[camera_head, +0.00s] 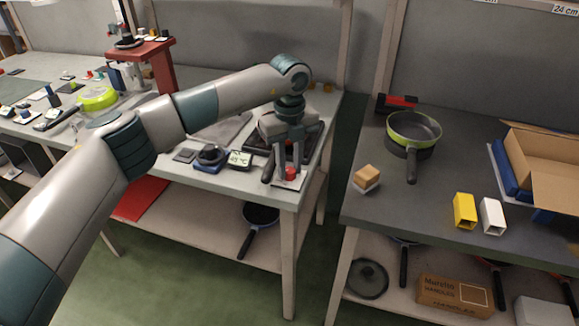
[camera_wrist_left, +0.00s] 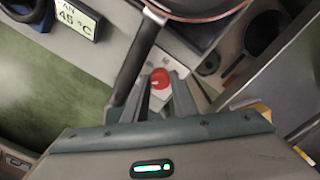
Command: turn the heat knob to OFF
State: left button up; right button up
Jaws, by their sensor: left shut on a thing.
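The heat knob (camera_head: 291,174) is a small red knob on a pale plate at the front right corner of the left table. It also shows in the wrist view (camera_wrist_left: 160,77), with a light mark on its top. My left gripper (camera_head: 287,172) reaches down from above with its fingers shut on the knob, one on either side. The knob's markings are too small to read. A pan (camera_wrist_left: 137,70) stands behind the knob, its dark handle running beside my fingers. A display (camera_head: 240,159) left of the gripper reads about 45 °C. My right gripper is out of view.
A dark round part (camera_head: 211,155) sits left of the display. A gap separates the two tables.

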aim_at(290, 169)
pick_arm(q)
jog(key=shift+w+r, duration=0.1)
jog(key=shift+r, duration=0.05)
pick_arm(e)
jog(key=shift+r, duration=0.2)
pick_arm(q)
jog(key=o, duration=1)
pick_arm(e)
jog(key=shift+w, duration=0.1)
pick_arm(q)
jog(key=shift+o, duration=0.2)
jog(key=shift+r, duration=0.35)
notch_tip(290, 169, up, 17)
jog(key=b, duration=0.1)
jog(key=shift+f+b, duration=0.2)
jog(key=shift+b, duration=0.2)
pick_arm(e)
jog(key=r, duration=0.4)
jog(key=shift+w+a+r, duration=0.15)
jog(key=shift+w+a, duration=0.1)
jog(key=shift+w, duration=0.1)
